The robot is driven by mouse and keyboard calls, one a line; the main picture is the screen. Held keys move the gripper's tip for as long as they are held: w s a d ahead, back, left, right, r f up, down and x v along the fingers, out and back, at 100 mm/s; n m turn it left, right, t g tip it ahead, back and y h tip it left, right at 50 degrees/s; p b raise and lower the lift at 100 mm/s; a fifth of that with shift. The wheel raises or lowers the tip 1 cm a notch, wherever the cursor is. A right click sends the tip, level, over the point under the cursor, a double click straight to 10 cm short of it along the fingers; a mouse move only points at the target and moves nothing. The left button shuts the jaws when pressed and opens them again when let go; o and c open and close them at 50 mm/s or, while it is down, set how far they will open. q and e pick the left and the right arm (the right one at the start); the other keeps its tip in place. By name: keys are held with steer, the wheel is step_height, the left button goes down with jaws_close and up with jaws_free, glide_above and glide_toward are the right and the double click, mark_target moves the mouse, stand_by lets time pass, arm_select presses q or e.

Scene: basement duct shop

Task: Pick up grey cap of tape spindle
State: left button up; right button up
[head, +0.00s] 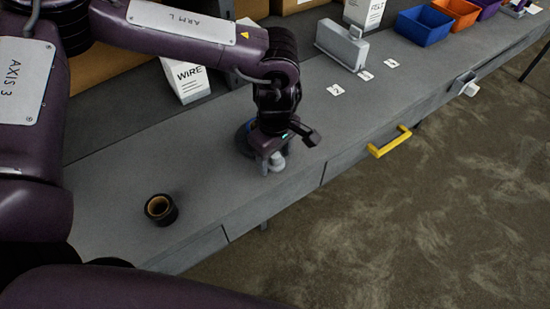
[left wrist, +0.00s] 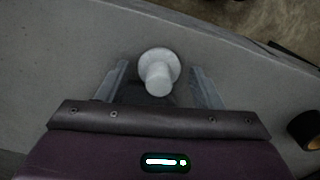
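The grey cap (left wrist: 158,68) shows in the left wrist view as a pale round flange with a stubby knob, between the two fingers. It also shows in the head view (head: 278,162), low beside my left gripper (head: 271,160). That gripper points down at the bench, and its fingers (left wrist: 158,84) are apart on either side of the cap, with gaps visible. A dark round base (head: 243,139), perhaps of the tape spindle, is partly hidden behind the gripper. My right gripper is not in view.
A black tape roll with a brown core (head: 160,209) lies on the grey bench (head: 110,180). A white WIRE box (head: 187,82), a grey upright block (head: 342,45) and blue (head: 424,25) and orange (head: 457,13) bins stand along the back. A yellow handle (head: 390,142) sticks out in front.

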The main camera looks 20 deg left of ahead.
arm_select(q)
steer(key=c, duration=0.8)
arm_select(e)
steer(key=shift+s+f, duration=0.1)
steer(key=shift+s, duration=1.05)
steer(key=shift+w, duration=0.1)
